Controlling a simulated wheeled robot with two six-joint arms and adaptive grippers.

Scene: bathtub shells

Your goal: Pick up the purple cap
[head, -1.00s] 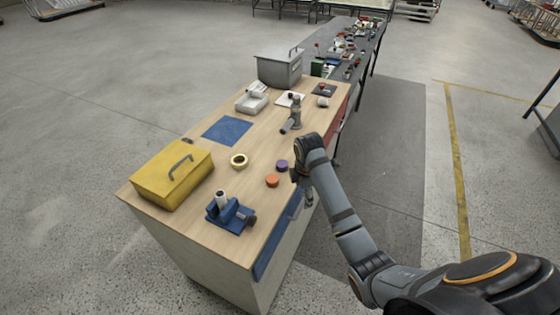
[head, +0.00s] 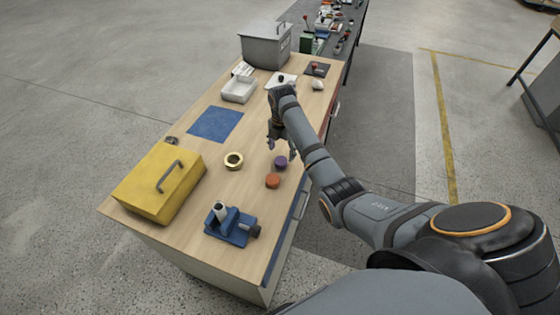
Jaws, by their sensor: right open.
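The purple cap (head: 281,162) lies on the wooden workbench top (head: 190,185), just beyond an orange cap (head: 272,181). My right gripper (head: 282,148) is over the bench at the cap's far side, fingers pointing down and spread apart. It is empty. The cap is uncovered, and I cannot tell how high the fingertips are above the bench. My left gripper is not in view.
A brass-coloured ring (head: 233,161) lies left of the caps. A blue vise (head: 231,224) and a yellow toolbox (head: 160,181) stand nearer. A blue mat (head: 215,124), white tray (head: 239,90) and grey box (head: 266,46) are farther back.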

